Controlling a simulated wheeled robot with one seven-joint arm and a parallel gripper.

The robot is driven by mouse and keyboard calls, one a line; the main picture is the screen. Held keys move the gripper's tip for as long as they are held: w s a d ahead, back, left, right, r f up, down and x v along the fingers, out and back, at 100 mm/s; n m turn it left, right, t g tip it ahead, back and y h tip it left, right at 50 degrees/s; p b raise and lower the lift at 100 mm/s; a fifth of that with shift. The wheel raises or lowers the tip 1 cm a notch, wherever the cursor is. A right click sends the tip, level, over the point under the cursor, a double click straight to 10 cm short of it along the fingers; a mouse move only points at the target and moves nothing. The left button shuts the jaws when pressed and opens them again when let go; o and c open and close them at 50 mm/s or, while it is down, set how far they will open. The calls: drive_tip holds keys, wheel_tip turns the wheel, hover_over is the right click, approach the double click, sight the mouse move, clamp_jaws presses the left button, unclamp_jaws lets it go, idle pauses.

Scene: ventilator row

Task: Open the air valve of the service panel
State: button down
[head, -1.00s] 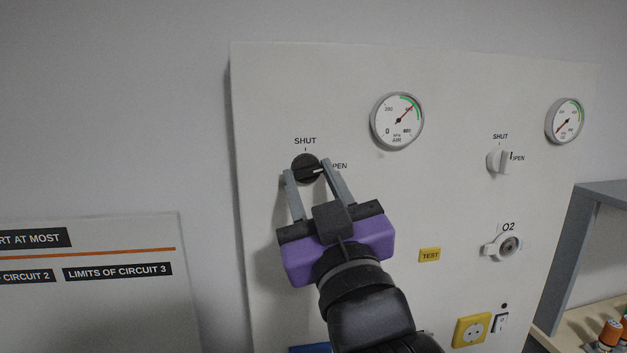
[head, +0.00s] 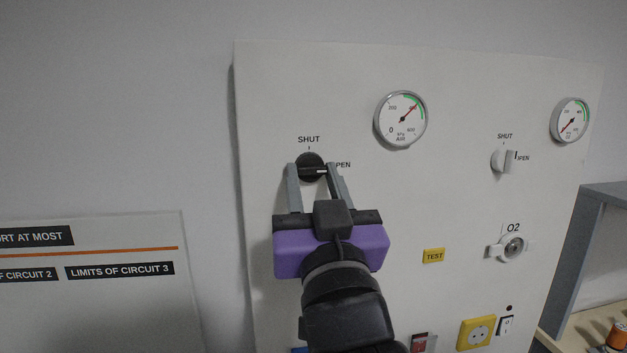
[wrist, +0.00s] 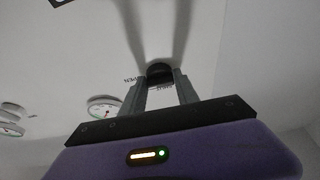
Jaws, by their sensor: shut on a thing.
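The service panel (head: 345,110) is a pale board on the wall. The air valve is a black round knob (head: 311,161) at its upper left, with SHUT printed above and OPEN at its right, partly covered by a finger. The knob's white mark points right, toward OPEN. My gripper (head: 312,172) is shut on the knob, one grey finger on each side. The knob also shows between the fingers in the wrist view (wrist: 159,69). The air gauge (head: 401,120), right of the knob, has its red needle up and right, by the green band.
A white valve knob (head: 503,161) and a second gauge (head: 570,120) are at the right. Below are an O2 outlet (head: 512,247), a yellow TEST label (head: 434,256) and a yellow socket (head: 477,332). A sign board (head: 90,300) is lower left; a grey shelf (head: 590,240) stands right.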

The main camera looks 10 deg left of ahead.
drive_tip(key=c, duration=0.9)
unclamp_jaws()
drive_tip(key=b+v, duration=0.1)
drive_tip(key=v, duration=0.6)
drive_tip(key=shift+s+f, duration=0.15)
drive_tip(key=shift+s, duration=0.2)
